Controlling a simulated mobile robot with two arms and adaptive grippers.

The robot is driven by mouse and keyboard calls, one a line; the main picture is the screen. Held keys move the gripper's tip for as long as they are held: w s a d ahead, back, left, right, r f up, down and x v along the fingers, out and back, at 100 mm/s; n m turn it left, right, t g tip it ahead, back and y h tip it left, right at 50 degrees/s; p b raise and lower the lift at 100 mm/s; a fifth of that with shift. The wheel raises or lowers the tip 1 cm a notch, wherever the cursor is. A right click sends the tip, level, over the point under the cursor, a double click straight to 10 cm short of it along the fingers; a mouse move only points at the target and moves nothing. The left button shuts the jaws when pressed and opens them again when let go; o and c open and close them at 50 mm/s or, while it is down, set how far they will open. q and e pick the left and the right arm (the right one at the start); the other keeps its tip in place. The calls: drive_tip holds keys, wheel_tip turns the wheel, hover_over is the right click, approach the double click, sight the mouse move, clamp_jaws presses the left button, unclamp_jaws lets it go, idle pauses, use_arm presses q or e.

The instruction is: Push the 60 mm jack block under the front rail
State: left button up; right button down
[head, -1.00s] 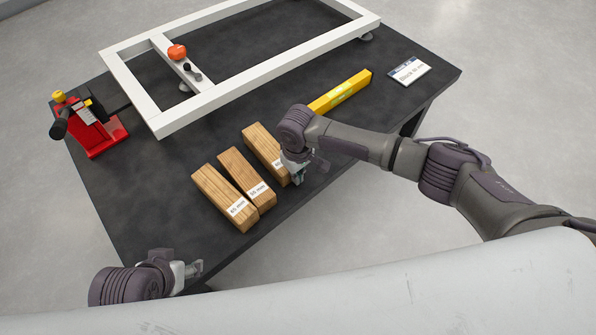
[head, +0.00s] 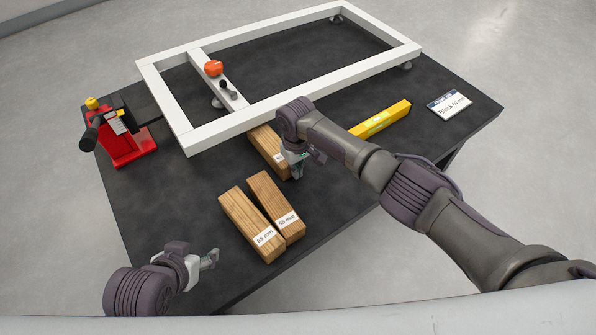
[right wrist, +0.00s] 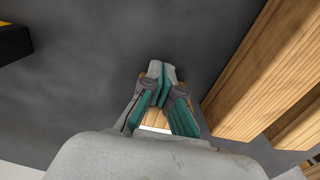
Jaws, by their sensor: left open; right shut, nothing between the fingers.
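The wooden jack block (head: 264,146) lies on the table, its far end hidden beneath or behind the white front rail (head: 238,122). Its label is mostly covered, so I cannot read it fully. My right gripper (head: 297,172) is shut and empty at the block's near end; whether it touches is unclear. In the right wrist view the shut fingers (right wrist: 160,75) show with a wood strip of a block (right wrist: 156,121) behind them. My left gripper (head: 210,259) is open and empty near the table's front left edge.
Two other wooden blocks, labelled 65 mm (head: 247,222) and 55 mm (head: 273,200), lie side by side nearer me. A red jack tool (head: 125,145) stands left. A yellow level (head: 385,118) and a label card (head: 449,106) lie right. An orange knob (head: 213,68) sits on the crossbar.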

wheel_tip(320, 180, up, 12)
idle(0.6)
